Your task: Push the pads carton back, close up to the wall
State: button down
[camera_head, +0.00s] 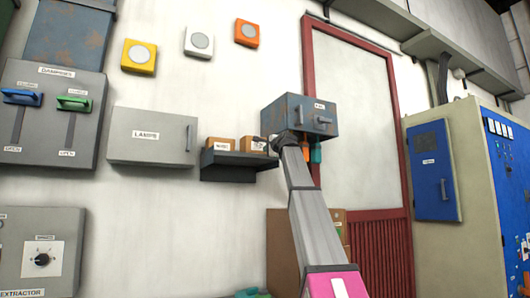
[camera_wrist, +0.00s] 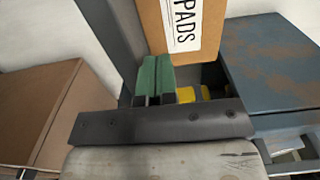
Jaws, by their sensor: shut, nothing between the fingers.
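The pads carton (camera_wrist: 208,30) is a small brown box with a white label reading PADS, lying sideways in the wrist view. In the head view the pads carton (camera_head: 254,146) appears to be the right one of two on the dark wall shelf (camera_head: 232,174). My gripper (camera_wrist: 157,66) shows green fingers, closed together and empty, overlapping the carton's edge in the wrist view. I cannot tell whether they touch it. In the head view my gripper (camera_head: 284,139) is at the shelf's right end, partly hidden. The gap between carton and wall (camera_head: 200,95) cannot be judged.
Another small carton (camera_head: 220,143) stands left on the shelf. A blue-grey metal box (camera_head: 300,114) is mounted close on the right, above my gripper; it also shows in the wrist view (camera_wrist: 272,65). A large brown carton (camera_head: 280,245) stands below. A red-framed door (camera_head: 355,120) is further right.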

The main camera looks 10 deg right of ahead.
aim_at(260, 146)
jog(key=shift+s+d+r, duration=1.2)
jog(key=shift+s+r, duration=0.3)
jog(key=shift+s, duration=2.55)
jog(key=x, duration=1.4)
jog(key=x, duration=1)
jog(key=shift+w+a, duration=0.2)
jog(key=shift+w, duration=0.05)
jog(key=shift+f, duration=0.1)
jog(key=shift+s, duration=0.1)
jog(key=v, duration=1.4)
jog(key=shift+d, duration=0.1)
